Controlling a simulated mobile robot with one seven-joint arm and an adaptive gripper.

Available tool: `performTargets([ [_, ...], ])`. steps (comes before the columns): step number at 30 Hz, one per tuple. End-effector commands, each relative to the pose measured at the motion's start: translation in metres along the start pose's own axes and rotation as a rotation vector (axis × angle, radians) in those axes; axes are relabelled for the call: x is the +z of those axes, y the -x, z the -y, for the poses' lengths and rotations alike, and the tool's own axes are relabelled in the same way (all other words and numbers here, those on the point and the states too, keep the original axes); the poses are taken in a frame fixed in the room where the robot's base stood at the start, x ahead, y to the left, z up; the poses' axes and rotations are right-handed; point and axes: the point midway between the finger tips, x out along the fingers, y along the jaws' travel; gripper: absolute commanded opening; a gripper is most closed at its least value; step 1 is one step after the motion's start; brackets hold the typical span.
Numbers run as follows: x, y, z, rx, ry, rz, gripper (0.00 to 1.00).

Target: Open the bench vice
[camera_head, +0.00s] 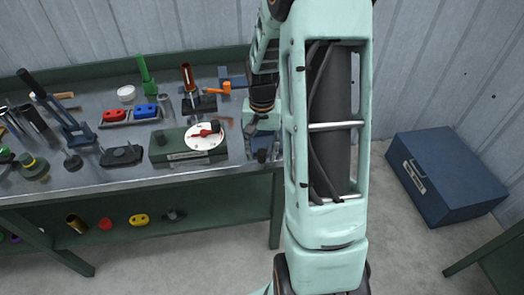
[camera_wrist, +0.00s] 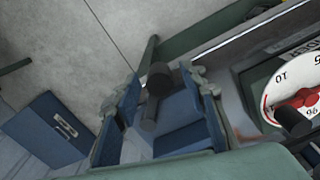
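The bench vice stands at the right end of the workbench, mostly hidden behind my arm in the head view. In the wrist view, its blue body (camera_wrist: 185,135) and dark handle with a round knob (camera_wrist: 159,78) show between my fingers. My gripper (camera_wrist: 165,88) is open, one finger on each side of the handle, with gaps visible. I cannot tell how deep the handle sits between the fingers. In the head view my gripper (camera_head: 262,122) points down over the bench's right end. The vice jaws are not clearly visible.
A green instrument with a white dial (camera_head: 205,137) stands just left of my gripper. An orange-handled hammer (camera_head: 222,88) and several other tools lie further left on the workbench (camera_head: 130,180). A blue chest (camera_head: 445,175) sits on the floor at right. The floor between is clear.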

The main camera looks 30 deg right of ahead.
Motion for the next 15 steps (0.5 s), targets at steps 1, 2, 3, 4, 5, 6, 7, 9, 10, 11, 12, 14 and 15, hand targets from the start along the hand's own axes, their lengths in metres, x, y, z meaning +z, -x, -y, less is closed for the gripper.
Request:
performTargets([
  [1, 0.0001, 0.0, -0.0001, 0.0, 0.0, 0.0, 0.39],
  [2, 0.0001, 0.0001, 0.0, 0.0, 0.0, 0.0, 0.39],
  [3, 0.0001, 0.0001, -0.0001, 0.0, 0.0, 0.0, 0.39],
  [4, 0.0001, 0.0001, -0.0001, 0.0, 0.0, 0.0, 0.36],
  [5, 0.0001, 0.0002, -0.0001, 0.0, 0.0, 0.0, 0.32],
  [6, 0.0001, 0.0002, -0.0001, 0.0, 0.0, 0.0, 0.28],
  [7, 0.0001, 0.0002, 0.0, 0.0, 0.0, 0.0, 0.25],
  [9, 0.0001, 0.0003, 0.0, 0.0, 0.0, 0.0, 0.17],
  [10, 0.0001, 0.0003, -0.0001, 0.0, 0.0, 0.0, 0.14],
  [11, 0.0001, 0.0003, -0.0001, 0.0, 0.0, 0.0, 0.1],
  [12, 0.0, 0.0003, -0.0001, 0.0, 0.0, 0.0, 0.06],
  [14, 0.0001, 0.0004, -0.0001, 0.0, 0.0, 0.001, 0.0],
  [15, 0.0, 0.0004, -0.0001, 0.0, 0.0, 0.0, 0.0],
])
